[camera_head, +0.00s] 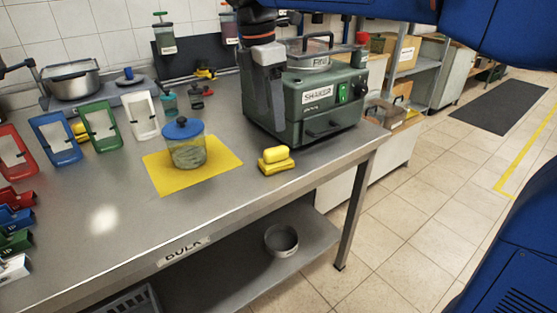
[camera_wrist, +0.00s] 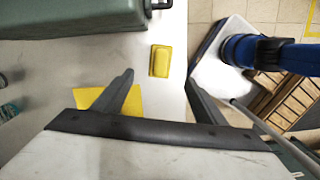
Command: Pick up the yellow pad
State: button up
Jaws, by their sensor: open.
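The yellow pad (camera_head: 275,160) is a small two-level yellow block on the grey metal table, in front of the green shaker machine and near the table's front edge. It also shows in the wrist view (camera_wrist: 160,60), just beyond the fingertips and roughly centred between them. My gripper (camera_wrist: 160,77) is open and empty, with its two dark fingers spread wide. In the head view, part of my gripper hangs in front of the shaker, above and behind the pad; its fingertips are hard to make out there. The pad is apart from the fingers.
The shaker (camera_head: 318,103) stands close behind the pad. A blue-lidded jar (camera_head: 187,150) stands on a flat yellow mat (camera_head: 222,177) to the left. Coloured frames stand further left. The table top (camera_head: 105,215) is clear in front, and its edge lies near the pad.

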aim_at(275, 149)
jog(key=f, duration=0.4)
jog(key=d+f, duration=0.1)
jog(key=f, duration=0.7)
jog(key=shift+w+d+f, duration=0.2)
jog(key=shift+d, duration=0.05)
jog(key=c, duration=1.1)
